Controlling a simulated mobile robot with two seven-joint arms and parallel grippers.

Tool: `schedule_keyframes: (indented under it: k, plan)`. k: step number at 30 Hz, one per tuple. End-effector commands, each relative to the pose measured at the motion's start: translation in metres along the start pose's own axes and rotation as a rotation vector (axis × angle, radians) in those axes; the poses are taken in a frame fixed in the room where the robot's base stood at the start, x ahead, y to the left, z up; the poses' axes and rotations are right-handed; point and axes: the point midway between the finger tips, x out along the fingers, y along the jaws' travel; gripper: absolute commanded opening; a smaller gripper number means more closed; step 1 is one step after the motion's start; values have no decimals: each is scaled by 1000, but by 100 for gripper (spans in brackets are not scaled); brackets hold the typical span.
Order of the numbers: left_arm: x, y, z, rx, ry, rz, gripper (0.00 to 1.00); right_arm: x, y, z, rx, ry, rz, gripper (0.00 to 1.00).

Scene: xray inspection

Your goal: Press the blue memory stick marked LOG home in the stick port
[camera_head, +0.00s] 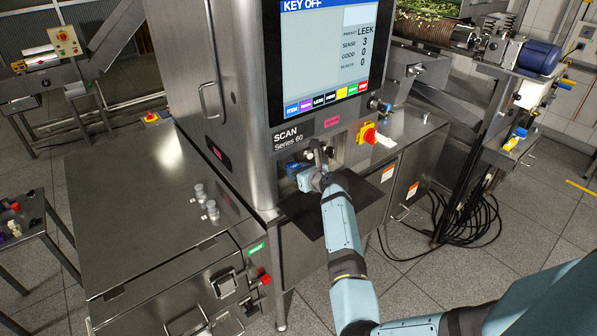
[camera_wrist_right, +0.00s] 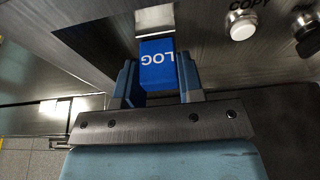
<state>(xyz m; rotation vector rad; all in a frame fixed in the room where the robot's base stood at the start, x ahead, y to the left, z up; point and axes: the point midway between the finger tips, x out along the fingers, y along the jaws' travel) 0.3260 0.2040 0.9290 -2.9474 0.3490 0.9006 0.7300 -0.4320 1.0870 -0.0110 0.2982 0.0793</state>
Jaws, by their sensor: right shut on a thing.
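The blue memory stick (camera_wrist_right: 158,66) marked LOG sits between the two fingers of my right gripper (camera_wrist_right: 158,84) in the right wrist view. The gripper is shut on it. A bright metal piece (camera_wrist_right: 155,19) shows beyond the stick's far end; I cannot tell how far the stick is in the port, and the port opening is not clear. In the head view my right gripper (camera_head: 303,178) is at the recess under the SCAN Series 60 panel, and it largely hides the stick and port. My left gripper is not in view.
A white button (camera_wrist_right: 242,25) under the word COPY and a dark knob (camera_wrist_right: 307,46) are to the right of the stick. A dark shelf (camera_head: 303,215) lies below the gripper. The screen (camera_head: 325,55) reads KEY OFF. A red-and-yellow switch (camera_head: 368,134) is to the right.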

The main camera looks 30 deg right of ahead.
Motion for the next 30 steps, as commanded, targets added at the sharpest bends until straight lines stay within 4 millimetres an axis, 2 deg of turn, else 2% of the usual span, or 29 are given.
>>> schedule_keyframes:
  k: [12, 13, 16, 30]
  plan:
    - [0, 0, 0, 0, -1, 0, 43, 1, 0, 4, -1, -5, -1, 0]
    - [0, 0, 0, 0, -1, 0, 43, 1, 0, 4, -1, -5, -1, 42]
    - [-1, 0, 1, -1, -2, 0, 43, 1, 0, 3, -1, -5, 0, 65]
    - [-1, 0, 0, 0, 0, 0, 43, 3, 0, 5, -1, -2, 2, 65]
